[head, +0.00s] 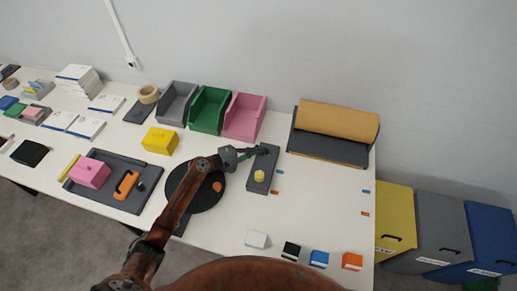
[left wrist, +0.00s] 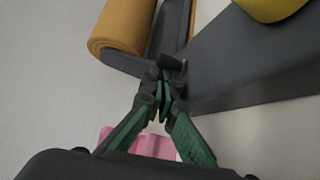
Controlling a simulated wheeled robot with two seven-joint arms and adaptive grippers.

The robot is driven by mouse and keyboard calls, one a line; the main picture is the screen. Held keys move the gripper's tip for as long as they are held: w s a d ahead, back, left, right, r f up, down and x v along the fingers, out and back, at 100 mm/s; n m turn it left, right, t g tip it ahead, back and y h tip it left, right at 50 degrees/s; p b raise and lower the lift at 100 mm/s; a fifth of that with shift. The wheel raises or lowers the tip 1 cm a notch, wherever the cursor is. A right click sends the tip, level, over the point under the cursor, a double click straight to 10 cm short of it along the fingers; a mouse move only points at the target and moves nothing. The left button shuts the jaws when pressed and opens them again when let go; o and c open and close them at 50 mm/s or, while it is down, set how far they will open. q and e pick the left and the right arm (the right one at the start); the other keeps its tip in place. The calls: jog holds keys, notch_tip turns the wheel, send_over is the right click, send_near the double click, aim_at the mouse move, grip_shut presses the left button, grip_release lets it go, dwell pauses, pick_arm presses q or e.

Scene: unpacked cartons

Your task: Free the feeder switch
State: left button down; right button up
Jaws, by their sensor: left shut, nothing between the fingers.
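A long dark grey box (head: 261,180) lies on the white table, with a round yellow knob (head: 259,175) near its front end. The box also fills the right of the left wrist view (left wrist: 250,55), with the yellow knob (left wrist: 272,7) at the top edge. My left gripper (head: 263,150) is shut and empty at the far end of the box. In the left wrist view its fingertips (left wrist: 168,64) meet close beside the box's side; I cannot tell whether they touch it. The fingers hide part of that end, and I cannot make out a switch there. My right gripper is out of view.
A brown roll (head: 338,118) in a dark holder stands behind right. Grey (head: 176,102), green (head: 209,109) and pink (head: 244,117) bins stand behind left. A black disc (head: 205,193) lies under my left arm. Small coloured blocks line the front edge. The table right of the box is mostly clear.

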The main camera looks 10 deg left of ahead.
pick_arm(q)
jog(key=shift+s, duration=0.15)
jog(key=v, duration=1.2)
dwell(0.4)
